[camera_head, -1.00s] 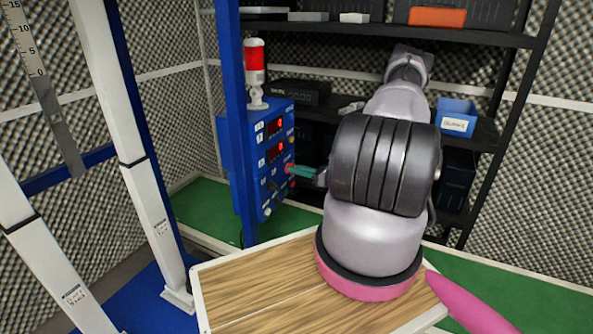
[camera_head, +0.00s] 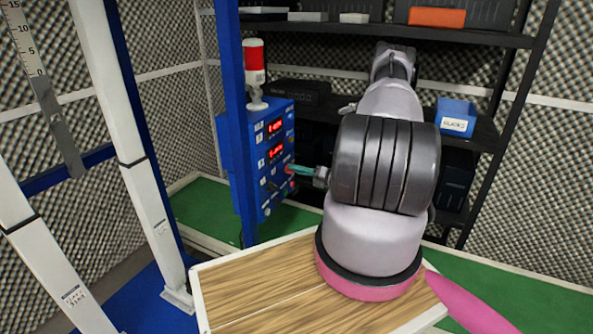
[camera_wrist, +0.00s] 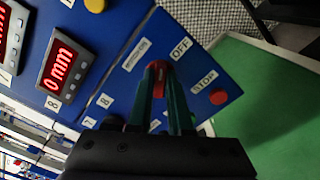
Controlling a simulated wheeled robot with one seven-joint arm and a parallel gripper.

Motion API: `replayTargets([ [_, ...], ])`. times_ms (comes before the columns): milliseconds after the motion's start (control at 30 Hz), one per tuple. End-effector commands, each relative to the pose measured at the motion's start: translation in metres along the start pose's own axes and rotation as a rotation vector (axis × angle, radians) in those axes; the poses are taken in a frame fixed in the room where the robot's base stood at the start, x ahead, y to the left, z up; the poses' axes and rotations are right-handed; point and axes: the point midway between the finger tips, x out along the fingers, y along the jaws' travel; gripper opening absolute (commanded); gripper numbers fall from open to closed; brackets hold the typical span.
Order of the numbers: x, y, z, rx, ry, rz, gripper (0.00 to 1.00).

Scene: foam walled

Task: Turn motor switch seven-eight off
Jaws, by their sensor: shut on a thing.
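The blue control panel (camera_head: 266,195) stands left of my arm. In the wrist view a small red switch (camera_wrist: 159,66) sits on the panel (camera_wrist: 140,75) between a blurred label (camera_wrist: 137,55) and the "OFF" label (camera_wrist: 181,48). My gripper (camera_wrist: 158,80) has its teal fingers closed on this switch from both sides; the fingers hide part of it. In the head view my gripper (camera_head: 291,168) reaches the panel's face from the right. The switch's exact position is hard to tell.
A red STOP button (camera_wrist: 218,96) is close right of the fingers. Numbered controls and a red display (camera_wrist: 63,63) lie to the left. A red-topped beacon (camera_head: 254,62) stands on the panel. A blue post (camera_head: 233,100) is beside it, and a dark shelf (camera_head: 385,37) stands behind.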

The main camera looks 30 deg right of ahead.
Motion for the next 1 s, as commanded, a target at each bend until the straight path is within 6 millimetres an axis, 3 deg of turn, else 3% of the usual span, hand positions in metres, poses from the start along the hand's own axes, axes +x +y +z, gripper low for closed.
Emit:
replayTargets([
  [500, -0.0012, -0.0027, -0.0006, 0.442, 0.0, -0.003, 0.0],
  [1000, -0.0016, -0.0036, -0.0008, 0.621, -0.001, -0.003, 0.0],
])
